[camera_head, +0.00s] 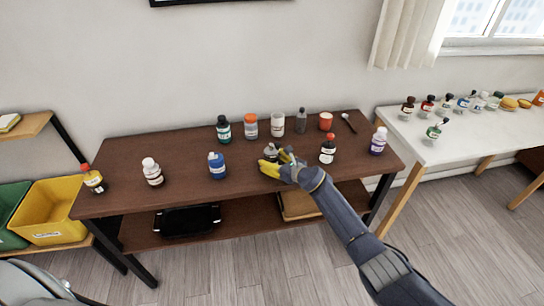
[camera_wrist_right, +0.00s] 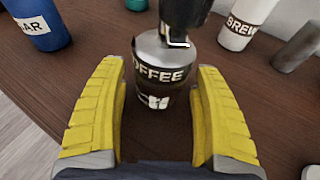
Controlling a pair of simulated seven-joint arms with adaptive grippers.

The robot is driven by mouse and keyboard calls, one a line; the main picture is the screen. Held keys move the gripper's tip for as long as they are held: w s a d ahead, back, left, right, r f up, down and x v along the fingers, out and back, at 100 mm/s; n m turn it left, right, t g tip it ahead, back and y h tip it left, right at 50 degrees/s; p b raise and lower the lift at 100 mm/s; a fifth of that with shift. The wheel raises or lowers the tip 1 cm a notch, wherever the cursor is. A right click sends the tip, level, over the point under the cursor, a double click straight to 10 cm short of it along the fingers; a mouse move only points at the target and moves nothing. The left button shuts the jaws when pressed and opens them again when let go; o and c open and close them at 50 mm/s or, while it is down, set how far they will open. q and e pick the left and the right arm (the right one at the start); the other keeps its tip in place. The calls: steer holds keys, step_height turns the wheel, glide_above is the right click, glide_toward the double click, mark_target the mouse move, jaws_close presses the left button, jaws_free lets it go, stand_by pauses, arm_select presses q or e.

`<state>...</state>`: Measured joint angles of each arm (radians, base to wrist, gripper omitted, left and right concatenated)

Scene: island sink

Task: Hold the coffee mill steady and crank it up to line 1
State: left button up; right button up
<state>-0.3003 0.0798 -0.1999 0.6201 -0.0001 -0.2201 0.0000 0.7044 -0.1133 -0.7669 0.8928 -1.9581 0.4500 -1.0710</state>
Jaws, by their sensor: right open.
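The coffee mill (camera_head: 271,148) stands upright near the front of the brown table, right of its middle, partly hidden by my gripper in the head view. In the right wrist view the mill (camera_wrist_right: 163,58) has a pale body, a dark COFFEE label and a dark top with a small metal piece. My right gripper (camera_head: 279,161) has yellow fingers and is open. In the wrist view its fingertips (camera_wrist_right: 160,80) lie to either side of the mill's lower part, with a gap visible on each side. Line marks cannot be made out. My left gripper is not in view.
Behind are a white BREW container (camera_head: 277,124), a grey bottle (camera_head: 301,121) and a red cup (camera_head: 326,121).

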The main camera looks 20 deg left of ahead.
steer(key=c, duration=1.1)
steer(key=shift+c, duration=0.2)
stand_by(0.4)
